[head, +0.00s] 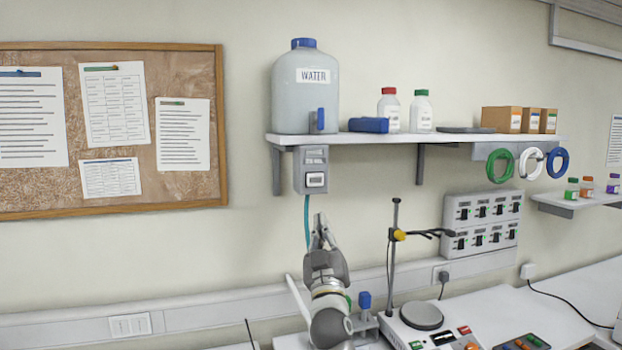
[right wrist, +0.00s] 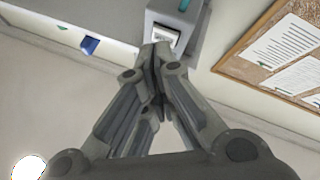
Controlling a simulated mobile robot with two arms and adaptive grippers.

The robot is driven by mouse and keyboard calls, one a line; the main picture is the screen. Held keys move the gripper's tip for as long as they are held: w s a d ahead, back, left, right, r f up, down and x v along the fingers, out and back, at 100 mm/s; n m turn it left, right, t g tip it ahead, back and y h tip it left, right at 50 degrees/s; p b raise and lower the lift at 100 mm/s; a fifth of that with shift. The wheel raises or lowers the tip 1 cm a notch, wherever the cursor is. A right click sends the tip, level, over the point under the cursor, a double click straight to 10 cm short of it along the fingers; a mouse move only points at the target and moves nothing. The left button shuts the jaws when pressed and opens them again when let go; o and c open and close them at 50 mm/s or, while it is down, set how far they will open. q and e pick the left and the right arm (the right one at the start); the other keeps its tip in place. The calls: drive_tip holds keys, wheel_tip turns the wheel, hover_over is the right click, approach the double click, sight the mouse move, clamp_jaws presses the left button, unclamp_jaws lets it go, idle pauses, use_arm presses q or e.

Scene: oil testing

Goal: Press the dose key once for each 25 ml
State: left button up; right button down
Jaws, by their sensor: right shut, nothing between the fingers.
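A grey dispenser box (head: 311,158) hangs under the wall shelf, below the water jug (head: 304,100). The dose key (head: 316,180), a pale key in a dark frame, is low on its front. My right gripper (head: 320,217) is shut and empty, pointing up just below the box. In the right wrist view the shut fingertips (right wrist: 155,49) overlap the near edge of the dose key (right wrist: 165,36); I cannot tell if they touch it. A teal tube (head: 307,219) runs down from the box behind the gripper. My left gripper is out of view.
The shelf (head: 350,139) also bears a blue block (head: 369,125), bottles and boxes. A stand with a rod (head: 394,250) and a round plate (head: 421,315) stand on the bench to the right. A cork board (head: 190,80) hangs at left.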

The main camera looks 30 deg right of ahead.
sight(318, 183)
wheel_tip(318, 183, up, 9)
drive_tip(key=s+m+h, duration=0.1)
drive_tip(key=s+h, duration=0.1)
drive_tip(key=shift+s+d+t+h, duration=0.15)
drive_tip(key=shift+d+t+h, duration=0.15)
drive_tip(key=shift+d+t, duration=0.1)
drive_tip(key=w+b, duration=0.2)
drive_tip(key=b, duration=0.1)
drive_tip(key=w+d+b, duration=0.1)
drive_tip(key=w+b, duration=0.5)
drive_tip(key=b, duration=0.1)
drive_tip(key=shift+d+f, duration=0.25)
drive_tip(key=shift+d, duration=0.15)
drive_tip(key=shift+w+r, duration=0.1)
drive_tip(key=shift+w, duration=0.15)
drive_tip(key=shift+r, duration=0.1)
